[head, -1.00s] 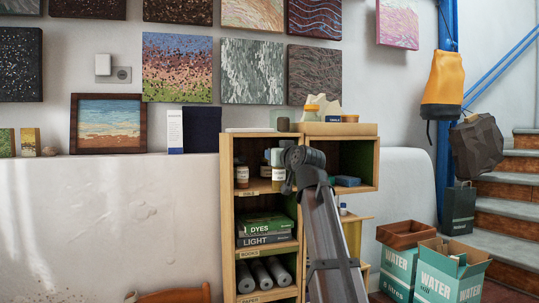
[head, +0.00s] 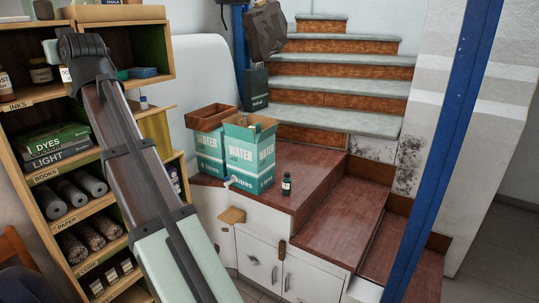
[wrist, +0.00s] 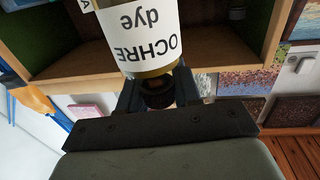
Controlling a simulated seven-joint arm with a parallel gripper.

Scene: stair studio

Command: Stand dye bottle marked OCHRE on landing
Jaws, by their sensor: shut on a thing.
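The dye bottle marked OCHRE (wrist: 145,35) fills the top of the wrist view, its white label upside down there. My gripper (wrist: 158,88) is shut on the bottle's dark neck or cap end. Behind the bottle is the inside of a wooden shelf unit. In the head view my arm reaches to the shelf's upper compartment and hides my gripper's fingers. The landing (head: 302,163) is a red-brown wooden platform at the foot of the grey-topped stairs, right of the shelf and well away from my gripper.
On the landing stand teal WATER boxes (head: 249,155), a brown tray (head: 211,117) on one of them, and a small dark bottle (head: 287,184) near the front edge. A blue post (head: 440,150) rises at the right. The landing's right part is clear. Other jars (head: 40,71) stand in the shelf.

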